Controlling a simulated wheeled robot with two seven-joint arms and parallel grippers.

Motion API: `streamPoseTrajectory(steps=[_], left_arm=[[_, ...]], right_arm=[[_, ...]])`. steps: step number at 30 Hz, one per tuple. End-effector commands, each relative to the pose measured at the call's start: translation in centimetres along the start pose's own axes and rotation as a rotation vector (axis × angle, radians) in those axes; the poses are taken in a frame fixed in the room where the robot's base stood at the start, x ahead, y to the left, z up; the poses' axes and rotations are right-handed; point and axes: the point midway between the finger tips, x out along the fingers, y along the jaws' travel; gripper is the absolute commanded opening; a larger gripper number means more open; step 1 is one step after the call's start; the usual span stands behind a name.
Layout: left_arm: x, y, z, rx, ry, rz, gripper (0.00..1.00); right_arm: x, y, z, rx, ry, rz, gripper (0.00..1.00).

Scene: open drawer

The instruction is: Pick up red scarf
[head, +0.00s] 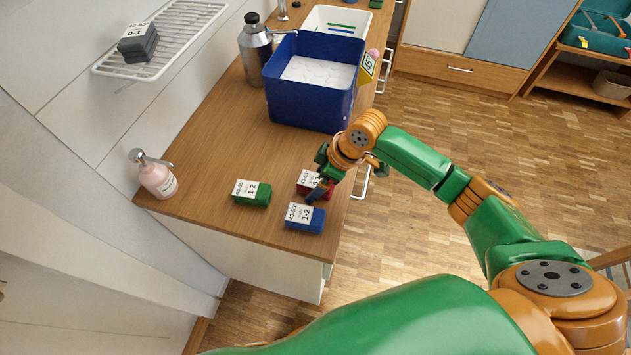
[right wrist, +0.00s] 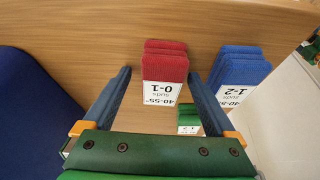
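The red scarf (head: 315,181) is a folded stack with a white label reading 0-1. It lies on the wooden counter (head: 215,170), partly hidden in the head view by my right gripper (head: 322,176). In the right wrist view the red scarf (right wrist: 165,68) lies ahead, between the lines of the two fingers. The right gripper (right wrist: 165,98) is open, with a finger to each side and nothing held. I cannot tell whether a finger touches the scarf. My left gripper is not in view.
A blue folded stack (head: 305,218) lies close beside the red one, and a green stack (head: 251,193) lies to the left. A blue bin (head: 310,100) stands behind. A soap bottle (head: 157,178) is at the left edge. A rack (head: 165,40) holds dark stacks.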

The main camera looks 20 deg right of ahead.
Motion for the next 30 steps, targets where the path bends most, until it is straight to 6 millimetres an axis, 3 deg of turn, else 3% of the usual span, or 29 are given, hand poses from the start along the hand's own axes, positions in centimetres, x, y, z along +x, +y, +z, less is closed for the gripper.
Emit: streamPoseTrajectory(steps=[1,2,9,20,23,30], left_arm=[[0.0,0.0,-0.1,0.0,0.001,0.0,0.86],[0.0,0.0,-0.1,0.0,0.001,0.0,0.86],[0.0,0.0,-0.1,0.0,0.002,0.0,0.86],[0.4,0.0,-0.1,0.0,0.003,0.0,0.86],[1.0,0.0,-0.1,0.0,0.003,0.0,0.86],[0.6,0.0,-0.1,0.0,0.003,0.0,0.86]], right_arm=[[0.0,0.0,0.0,0.0,0.0,0.0,0.76],[0.0,0.0,0.0,0.0,0.0,0.0,0.68],[0.0,0.0,0.0,0.0,0.0,0.0,0.03],[-0.9,0.0,-0.4,0.0,0.003,0.0,0.01],[-2.5,0.1,-1.2,-0.002,0.005,0.002,0.01],[-8.8,-5.2,-3.6,-0.009,0.006,0.003,0.01]])
